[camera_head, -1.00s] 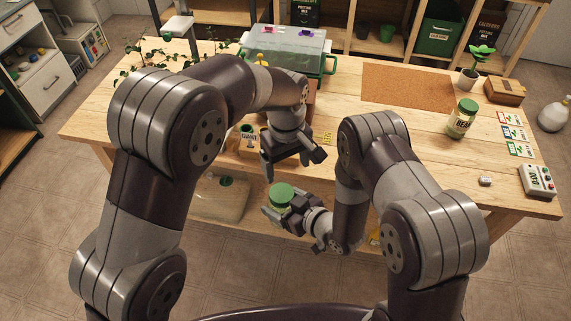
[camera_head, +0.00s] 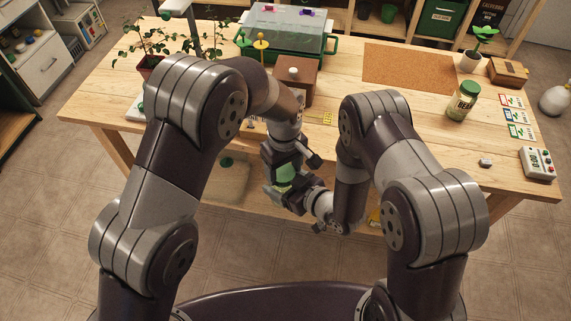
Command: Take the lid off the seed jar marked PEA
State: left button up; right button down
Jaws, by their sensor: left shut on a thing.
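A small jar (camera_head: 285,174) is held up in front of the table's near edge, between my two grippers. Only a greenish patch of it shows; its label is hidden. My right gripper (camera_head: 283,193) is around the jar from the lower right and appears shut on it. My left gripper (camera_head: 284,163) points down from above and is shut at the jar's top, on the green lid, which its fingers mostly hide. I cannot tell whether the lid is apart from the jar. Another jar with a green lid (camera_head: 464,103) stands on the right of the table, its label partly readable as BEA.
The wooden table (camera_head: 400,130) has free room in the middle. A brown box (camera_head: 296,78) and a green-framed clear case (camera_head: 283,38) stand behind my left arm.

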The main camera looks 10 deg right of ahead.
pick_arm(q)
jog(key=shift+w+d+r, duration=0.2)
jog(key=shift+w+d, duration=0.05)
jog(key=shift+d, duration=0.1)
jog(key=shift+c, duration=0.8)
pick_arm(e)
jog(key=shift+s+a, duration=0.15)
jog(key=shift+a, duration=0.1)
pick_arm(q)
jog(key=shift+w+r+n, duration=0.1)
jog(key=shift+n, duration=1.1)
pick_arm(e)
jog(key=shift+s, duration=0.1)
pick_arm(q)
jog(key=shift+r, duration=0.8)
pick_arm(e)
jog(key=shift+f, duration=0.1)
pick_arm(q)
jog(key=shift+s+a+r, duration=0.1)
jog(key=shift+s+r, duration=0.05)
jog(key=shift+s, duration=0.05)
jog(key=shift+a, duration=0.1)
